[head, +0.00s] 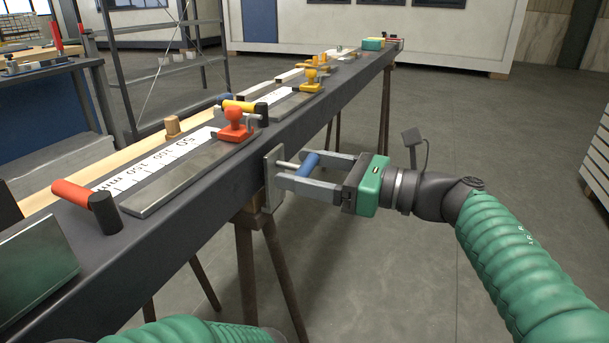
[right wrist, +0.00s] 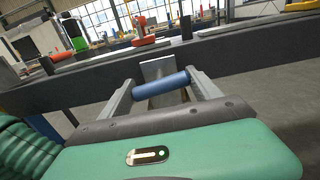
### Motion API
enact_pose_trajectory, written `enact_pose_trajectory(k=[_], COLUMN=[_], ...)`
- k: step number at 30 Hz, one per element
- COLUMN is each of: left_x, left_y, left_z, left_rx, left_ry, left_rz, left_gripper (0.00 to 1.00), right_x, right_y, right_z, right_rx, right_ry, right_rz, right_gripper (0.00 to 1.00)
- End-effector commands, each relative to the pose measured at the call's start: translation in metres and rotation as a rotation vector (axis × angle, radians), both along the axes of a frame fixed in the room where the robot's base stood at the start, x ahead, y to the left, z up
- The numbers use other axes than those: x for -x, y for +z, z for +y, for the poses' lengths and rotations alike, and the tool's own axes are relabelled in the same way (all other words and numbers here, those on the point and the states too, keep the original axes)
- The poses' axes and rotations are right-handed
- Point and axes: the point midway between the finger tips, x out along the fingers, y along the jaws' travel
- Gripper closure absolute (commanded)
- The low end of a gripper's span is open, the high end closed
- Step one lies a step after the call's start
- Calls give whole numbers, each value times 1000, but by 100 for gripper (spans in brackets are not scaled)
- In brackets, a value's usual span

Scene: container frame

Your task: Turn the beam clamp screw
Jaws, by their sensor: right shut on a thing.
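The beam clamp is a grey plate (head: 272,182) on the right side face of the long dark beam (head: 190,222). Its metal screw (head: 287,166) sticks out to the right and carries a blue bar handle (head: 309,163). My right gripper (head: 295,170) has its two grey fingers at the ends of this handle, shut on it. In the right wrist view, the blue handle (right wrist: 161,87) lies crosswise between the fingers, with the clamp plate (right wrist: 157,68) behind it. My left gripper is out of view.
Trestle legs (head: 275,265) stand below the beam.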

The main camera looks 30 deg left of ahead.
Motion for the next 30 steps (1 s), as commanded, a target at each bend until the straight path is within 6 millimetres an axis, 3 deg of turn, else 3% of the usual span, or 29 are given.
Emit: enact_pose_trajectory(k=[11,12,16,30], left_x=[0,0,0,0], left_y=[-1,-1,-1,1], left_z=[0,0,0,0], left_rx=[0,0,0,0], left_ry=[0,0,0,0], left_rz=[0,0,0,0], left_gripper=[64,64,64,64], right_x=[-2,-2,-1,0], right_y=[-4,-4,-2,1], right_z=[-1,-1,-1,-3], right_rx=[6,6,4,1], right_ry=[-4,-4,-3,-1], right_rz=[0,0,-1,-3], right_gripper=[68,25,8,7])
